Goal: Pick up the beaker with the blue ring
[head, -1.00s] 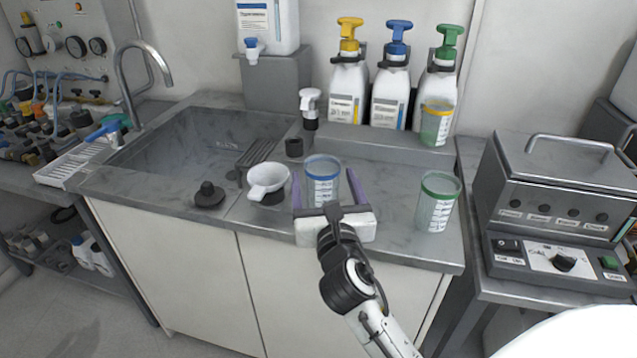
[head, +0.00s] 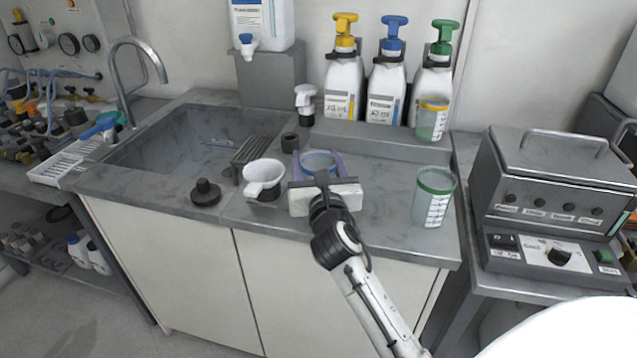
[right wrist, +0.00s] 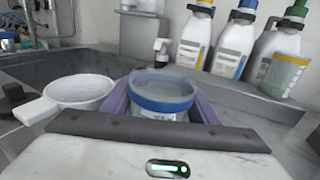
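The beaker with the blue ring (head: 318,162) stands upright on the counter, and most of its body is hidden behind my right gripper (head: 318,166) in the head view. In the right wrist view the blue-ringed beaker (right wrist: 162,97) sits between the two purple fingers of my right gripper (right wrist: 160,98). The fingers are spread on either side of it. I cannot tell whether they touch its wall. My left gripper is not in view.
A green-ringed beaker (head: 433,198) stands to the right, and a yellow-ringed one (head: 431,118) on the ledge behind. A white handled cup (head: 263,177) is close on the left. Several pump bottles (head: 386,90) line the back. The sink (head: 195,140) lies to the left.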

